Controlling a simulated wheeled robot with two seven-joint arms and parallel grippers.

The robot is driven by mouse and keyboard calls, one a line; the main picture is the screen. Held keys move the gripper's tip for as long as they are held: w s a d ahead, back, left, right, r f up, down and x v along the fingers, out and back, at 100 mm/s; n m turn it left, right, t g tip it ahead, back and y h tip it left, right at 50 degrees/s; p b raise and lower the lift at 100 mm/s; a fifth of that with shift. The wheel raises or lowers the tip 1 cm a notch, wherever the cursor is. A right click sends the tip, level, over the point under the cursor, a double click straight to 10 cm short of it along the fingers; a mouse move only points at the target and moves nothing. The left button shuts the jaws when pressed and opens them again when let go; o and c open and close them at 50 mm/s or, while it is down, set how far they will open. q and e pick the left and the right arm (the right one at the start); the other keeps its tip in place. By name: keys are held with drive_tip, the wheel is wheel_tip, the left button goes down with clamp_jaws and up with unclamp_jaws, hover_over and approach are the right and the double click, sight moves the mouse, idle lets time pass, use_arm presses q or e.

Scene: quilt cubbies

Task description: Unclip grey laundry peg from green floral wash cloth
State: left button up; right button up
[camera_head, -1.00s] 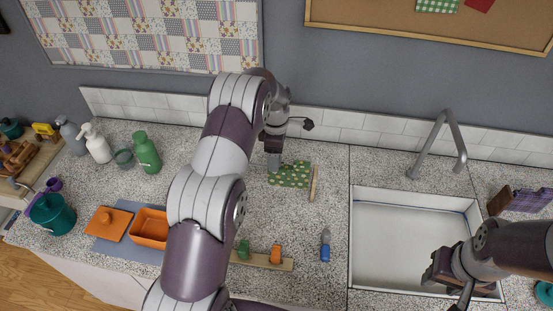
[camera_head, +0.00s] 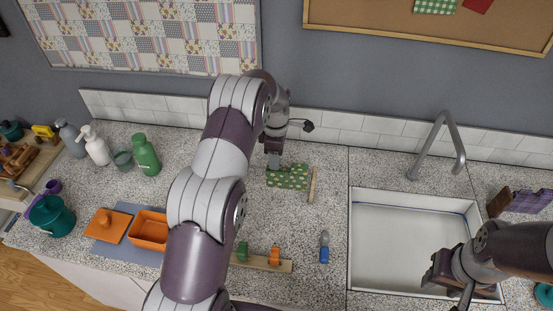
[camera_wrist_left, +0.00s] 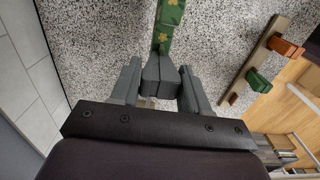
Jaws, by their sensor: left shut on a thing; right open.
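My left gripper (camera_head: 273,160) points down at the cloth's upper left edge. In the left wrist view its fingers (camera_wrist_left: 160,92) are shut on the grey laundry peg (camera_wrist_left: 159,75), whose two halves sit side by side between them. The cloth (camera_wrist_left: 168,30) meets the peg's far end there; I cannot tell whether the peg's jaws still pinch it. My right gripper (camera_head: 445,278) is open over the front of the sink, away from the cloth.
A wooden strip (camera_head: 264,263) near the front edge carries a green peg (camera_head: 242,252) and an orange peg (camera_head: 275,256). A blue-handled brush (camera_head: 324,248) lies right of it. The sink (camera_head: 400,240) is to the right; bottles (camera_head: 146,155) stand left.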

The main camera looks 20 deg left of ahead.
use_arm(q)
drive_tip(key=shift+c, duration=2.4)
drive_tip(key=shift+w+r, duration=0.1)
drive_tip(key=shift+r, duration=0.1)
drive_tip(key=shift+w+a+r+p, duration=0.1)
drive_tip(key=shift+w+r+p, duration=0.1)
drive_tip(key=shift+r+p, duration=0.6)
drive_tip(key=shift+w+a+r+p, duration=0.15)
drive_tip(key=shift+r+p, duration=0.35)
drive_tip(key=shift+r, duration=0.55)
drive_tip(key=shift+w+d+r+p, duration=0.1)
drive_tip(key=shift+w+r+p, duration=0.1)
drive_tip(key=shift+r+p, duration=0.6)
drive_tip(key=shift+r, duration=0.15)
